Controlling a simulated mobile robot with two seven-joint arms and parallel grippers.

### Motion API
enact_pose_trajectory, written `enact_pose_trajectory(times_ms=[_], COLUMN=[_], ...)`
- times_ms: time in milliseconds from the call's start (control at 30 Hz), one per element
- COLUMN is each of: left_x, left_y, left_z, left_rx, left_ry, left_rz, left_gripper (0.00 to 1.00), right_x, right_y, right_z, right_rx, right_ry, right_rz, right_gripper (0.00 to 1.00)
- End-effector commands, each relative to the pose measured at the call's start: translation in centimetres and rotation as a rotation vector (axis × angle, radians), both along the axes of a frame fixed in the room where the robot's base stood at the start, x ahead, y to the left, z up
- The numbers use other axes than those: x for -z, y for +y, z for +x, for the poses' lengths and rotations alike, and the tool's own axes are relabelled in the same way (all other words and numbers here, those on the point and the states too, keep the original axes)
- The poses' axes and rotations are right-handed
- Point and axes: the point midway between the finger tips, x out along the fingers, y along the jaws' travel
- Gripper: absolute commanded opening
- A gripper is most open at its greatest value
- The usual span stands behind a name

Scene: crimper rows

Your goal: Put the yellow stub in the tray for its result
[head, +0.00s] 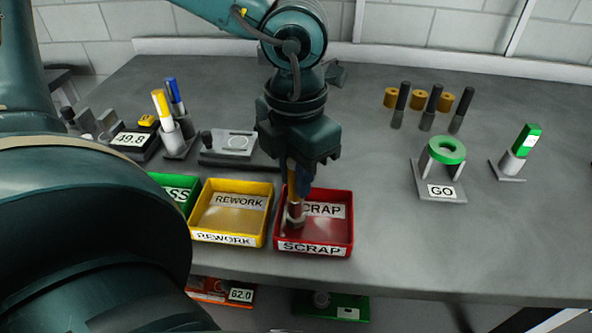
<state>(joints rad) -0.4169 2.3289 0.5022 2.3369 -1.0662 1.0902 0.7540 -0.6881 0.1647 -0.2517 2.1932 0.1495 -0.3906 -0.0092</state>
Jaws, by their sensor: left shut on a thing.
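My left gripper (298,190) reaches down from the back over the red SCRAP tray (350,232). It is shut on a slim upright piece, which I take for the yellow stub (295,214). A yellowish strip shows between the fingers, and a grey and reddish lower end hangs inside the left part of the tray. Most of the piece is hidden by the gripper; I cannot tell whether it touches the tray floor. The yellow REWORK tray (232,216) stands left of it and looks empty. The green PASS tray (177,190) is partly hidden by my arm.
A yellow-topped piece (160,103) and a blue-topped piece (174,92) stand in holders beside a display reading 49.8 (131,140). At right are a GO stand with a green ring (446,150), a green-topped piece (525,141) and several dark pegs. The table right of SCRAP is clear.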

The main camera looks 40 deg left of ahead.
Motion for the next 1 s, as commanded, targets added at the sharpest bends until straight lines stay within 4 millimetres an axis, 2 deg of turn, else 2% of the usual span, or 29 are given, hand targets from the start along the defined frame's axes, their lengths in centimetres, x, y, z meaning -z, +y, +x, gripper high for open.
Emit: enact_pose_trajectory(times_ms=[33,67,300,567,700,767,1000], left_x=[0.4,0.4,0.2,0.1,-0.7,-1.7,-7.0], left_y=[0.0,0.0,0.0,0.0,0.0,0.0,0.0], left_z=[0.0,0.0,0.0,0.0,0.1,0.1,0.1], left_rx=[0.0,0.0,0.0,0.0,-0.001,-0.002,-0.003], left_ry=[-0.002,-0.001,0.0,0.0,-0.002,-0.005,-0.007], left_rz=[0.001,0.0,0.0,0.0,0.001,0.001,0.0], left_gripper=[0.0,0.21,0.41,0.42,0.42,0.42,0.42], right_x=[0.4,0.3,0.1,0.0,-0.5,-0.5,-0.9], right_y=[-0.1,-0.1,-0.2,-0.2,-0.1,-0.1,0.0], right_z=[0.0,0.0,-0.4,-0.4,-0.2,0.0,0.3], right_rx=[0.002,0.003,0.004,0.004,0.002,0.001,-0.002], right_ry=[-0.004,-0.008,-0.002,-0.005,0.001,-0.002,-0.004], right_rz=[-0.001,-0.002,0.0,-0.001,0.001,-0.001,-0.009], right_gripper=[0.36,0.36,0.36,0.36,0.36,0.36,0.36])
